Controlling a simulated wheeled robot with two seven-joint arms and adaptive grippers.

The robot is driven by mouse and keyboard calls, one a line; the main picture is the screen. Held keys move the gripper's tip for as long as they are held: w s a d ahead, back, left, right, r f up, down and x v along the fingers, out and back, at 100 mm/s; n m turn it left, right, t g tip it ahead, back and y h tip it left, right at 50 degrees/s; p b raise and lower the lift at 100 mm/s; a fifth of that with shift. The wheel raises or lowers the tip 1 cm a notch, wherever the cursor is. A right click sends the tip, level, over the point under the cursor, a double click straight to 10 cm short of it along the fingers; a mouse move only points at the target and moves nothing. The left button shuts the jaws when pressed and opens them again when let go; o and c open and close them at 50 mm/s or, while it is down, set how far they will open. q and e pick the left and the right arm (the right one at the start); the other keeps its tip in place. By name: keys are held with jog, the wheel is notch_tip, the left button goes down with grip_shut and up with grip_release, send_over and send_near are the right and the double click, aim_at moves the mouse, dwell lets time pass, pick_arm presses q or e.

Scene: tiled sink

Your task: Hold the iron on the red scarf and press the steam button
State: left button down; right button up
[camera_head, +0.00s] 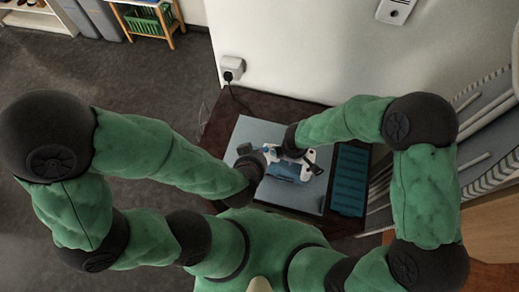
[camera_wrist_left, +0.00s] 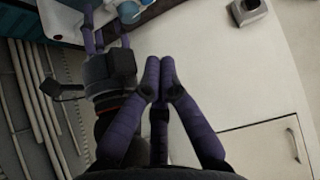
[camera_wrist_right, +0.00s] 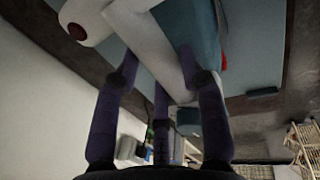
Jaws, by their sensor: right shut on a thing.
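The white and blue iron (camera_head: 286,170) is on the grey mat (camera_head: 247,130) on the dark table. My right gripper (camera_head: 305,158) is shut on the iron's white body, with its fingers on either side in the right wrist view (camera_wrist_right: 158,75). A dark red round button (camera_wrist_right: 77,31) shows on a white part of the iron. A small red patch (camera_wrist_right: 223,62), perhaps the scarf, shows beside the iron; the rest is hidden. My left gripper (camera_head: 268,150) is beside the iron on its left, apparently apart from it. Its fingers are together and empty in the left wrist view (camera_wrist_left: 160,65).
A teal ribbed pad (camera_head: 350,180) lies at the table's right side. A wall socket with a plug (camera_head: 232,67) and cord is behind the table. Pale slatted rails (camera_head: 485,120) stand at the right. Open floor lies at the left.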

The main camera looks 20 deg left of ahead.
jog(key=shift+s+f, duration=0.1)
pick_arm(q)
jog(key=w+m+g+h, duration=0.1)
jog(key=w+m, duration=0.1)
jog(key=m, duration=0.1)
jog(key=w+d+f+m+g+h, duration=0.1)
jog(key=w+m+g+h, duration=0.1)
jog(key=w+m, duration=0.1)
jog(key=w+d+f+m+g+h, duration=0.1)
jog(key=w+m+h, duration=0.1)
jog(key=w+m, duration=0.1)
jog(key=shift+w+d+f+m+g, duration=0.15)
jog(key=shift+w+m+g, duration=0.05)
jog(key=shift+m+g, duration=0.1)
jog(key=a+r+m+g+h, duration=0.4)
jog(key=a+m, duration=0.4)
jog(key=a, duration=0.2)
jog(key=shift+f, duration=0.1)
